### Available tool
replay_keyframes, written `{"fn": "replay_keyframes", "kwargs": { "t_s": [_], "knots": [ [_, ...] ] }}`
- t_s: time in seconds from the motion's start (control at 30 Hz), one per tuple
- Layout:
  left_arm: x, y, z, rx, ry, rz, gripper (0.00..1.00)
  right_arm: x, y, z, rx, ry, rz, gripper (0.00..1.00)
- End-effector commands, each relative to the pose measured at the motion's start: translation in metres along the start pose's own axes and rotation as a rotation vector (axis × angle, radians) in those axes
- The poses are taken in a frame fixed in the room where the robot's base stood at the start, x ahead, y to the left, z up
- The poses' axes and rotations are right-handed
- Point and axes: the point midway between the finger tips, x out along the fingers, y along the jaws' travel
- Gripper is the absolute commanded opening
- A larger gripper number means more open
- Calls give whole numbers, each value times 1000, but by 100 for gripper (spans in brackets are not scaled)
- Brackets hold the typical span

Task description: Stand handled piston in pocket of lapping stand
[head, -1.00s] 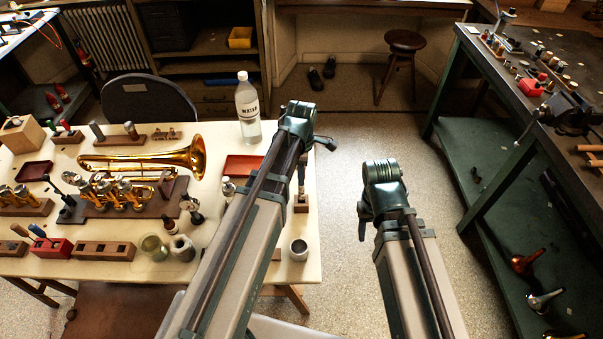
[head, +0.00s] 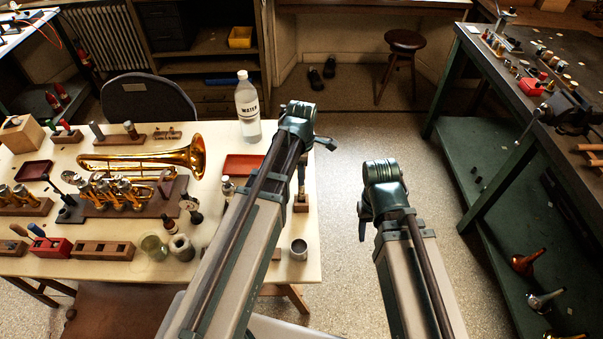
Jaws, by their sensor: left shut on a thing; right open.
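My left arm crosses the right part of the cream table (head: 135,268). My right arm stands over the floor to the right of that table. I cannot make out the handled piston with certainty. A wooden block with square pockets (head: 104,250) lies at the table's front.
A brass trumpet (head: 140,160) and its valve parts fill the table's middle. A water bottle (head: 248,107), a red tray (head: 243,165) and a metal cup (head: 299,249) stand near my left arm. A dark workbench (head: 520,65) is at right. Open floor lies between.

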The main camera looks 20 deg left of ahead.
Motion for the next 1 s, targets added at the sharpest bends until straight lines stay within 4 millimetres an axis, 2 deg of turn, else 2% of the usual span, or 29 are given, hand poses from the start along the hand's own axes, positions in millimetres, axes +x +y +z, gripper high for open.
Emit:
{"fn": "replay_keyframes", "kwargs": {
  "t_s": [1.0],
  "knots": [
    [31,0,0,0,0,0,0,31,-3,-2,0,0,0,50]
  ]
}}
